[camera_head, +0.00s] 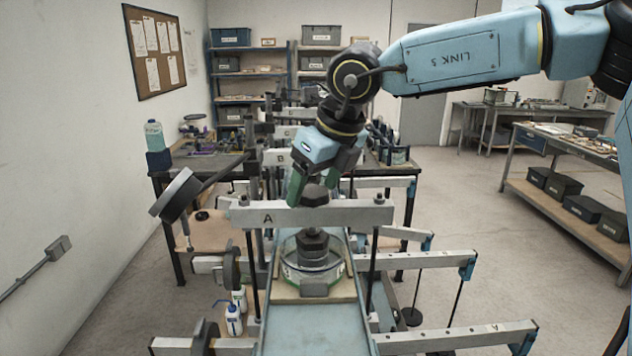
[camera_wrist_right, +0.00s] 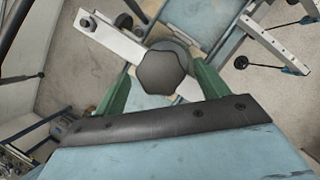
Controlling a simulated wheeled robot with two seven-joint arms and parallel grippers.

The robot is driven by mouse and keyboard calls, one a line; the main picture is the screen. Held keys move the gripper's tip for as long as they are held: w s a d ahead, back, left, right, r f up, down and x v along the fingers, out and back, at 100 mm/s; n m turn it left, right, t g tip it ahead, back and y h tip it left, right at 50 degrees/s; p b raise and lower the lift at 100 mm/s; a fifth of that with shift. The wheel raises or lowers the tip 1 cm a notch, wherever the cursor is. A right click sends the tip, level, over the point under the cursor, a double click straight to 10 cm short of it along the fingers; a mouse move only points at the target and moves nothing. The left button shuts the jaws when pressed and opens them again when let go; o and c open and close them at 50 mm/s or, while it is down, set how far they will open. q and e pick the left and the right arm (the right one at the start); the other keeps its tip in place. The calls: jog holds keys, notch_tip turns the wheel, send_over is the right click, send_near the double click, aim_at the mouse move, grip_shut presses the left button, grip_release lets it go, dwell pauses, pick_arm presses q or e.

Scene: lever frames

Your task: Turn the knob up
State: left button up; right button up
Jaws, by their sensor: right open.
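The dark lobed knob (camera_head: 316,195) stands on top of the pale crossbar marked A (camera_head: 345,214) in the head view. Below the bar, a dark stepped press piece (camera_head: 313,245) sits over a round clear dish (camera_head: 290,268). My right gripper (camera_head: 313,189) comes down from above, with its green fingers apart on either side of the knob. In the right wrist view the knob (camera_wrist_right: 163,73) shows between the two green fingers, with visible gaps. I cannot tell whether either finger touches it. My left gripper is not in view.
Upright dark rods (camera_head: 372,262) flank the frame. Several lever arms stick out to the right, one ending in a blue tip (camera_head: 467,265). A white-blue bottle (camera_head: 233,320) stands low left. Open floor lies to the right.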

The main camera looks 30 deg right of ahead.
jog(key=c, duration=1)
jog(key=shift+o, duration=0.2)
